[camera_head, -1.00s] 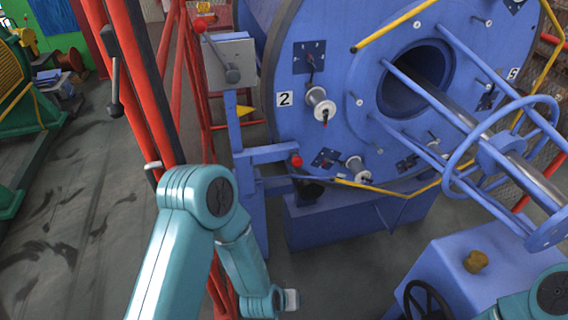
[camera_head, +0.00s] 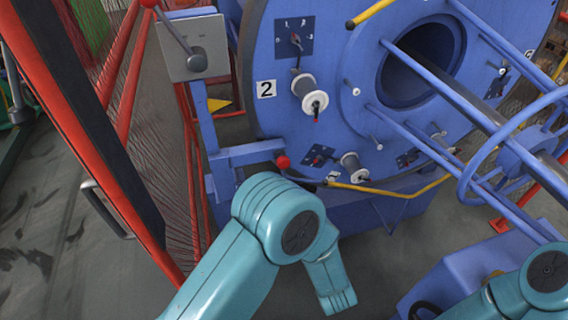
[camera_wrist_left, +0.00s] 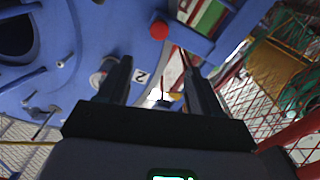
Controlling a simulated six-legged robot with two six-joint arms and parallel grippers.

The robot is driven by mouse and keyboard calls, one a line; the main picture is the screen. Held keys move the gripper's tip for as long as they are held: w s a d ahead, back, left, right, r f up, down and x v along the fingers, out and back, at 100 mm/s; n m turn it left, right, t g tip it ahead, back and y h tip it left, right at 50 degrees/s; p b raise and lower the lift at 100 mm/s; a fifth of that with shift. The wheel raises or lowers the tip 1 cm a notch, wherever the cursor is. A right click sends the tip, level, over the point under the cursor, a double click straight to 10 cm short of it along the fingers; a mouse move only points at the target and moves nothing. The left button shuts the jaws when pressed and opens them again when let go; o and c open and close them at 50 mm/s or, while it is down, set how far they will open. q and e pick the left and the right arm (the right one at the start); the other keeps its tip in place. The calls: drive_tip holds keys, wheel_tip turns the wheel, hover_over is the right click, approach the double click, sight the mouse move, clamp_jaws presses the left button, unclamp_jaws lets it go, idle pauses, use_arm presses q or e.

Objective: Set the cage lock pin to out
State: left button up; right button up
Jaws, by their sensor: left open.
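In the head view a red knob (camera_head: 283,162), which looks like the cage lock pin's end, sits at the blue bracket (camera_head: 245,155) beside the big blue disc (camera_head: 350,100). A red ball that looks like the same knob (camera_wrist_left: 159,30) shows in the left wrist view, beyond the fingers and apart from them. My left gripper (camera_wrist_left: 157,66) is open, with nothing between its two dark fingers. In the head view my left arm bends below the bracket, and its gripper is not seen there. My right gripper is out of view.
A grey box with a lever (camera_head: 195,48) stands above the bracket. Red mesh fencing (camera_head: 150,130) runs along the left. Bobbins (camera_head: 310,92), a yellow-tipped bar (camera_head: 375,188) and blue rods stand out from the disc. A blue cabinet (camera_head: 462,268) is at lower right.

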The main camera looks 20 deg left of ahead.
sight(284, 165)
use_arm(q)
drive_tip(key=p+x, duration=0.1)
drive_tip(key=x, duration=1.4)
drive_tip(key=shift+f, duration=0.1)
drive_tip(key=shift+d, duration=0.1)
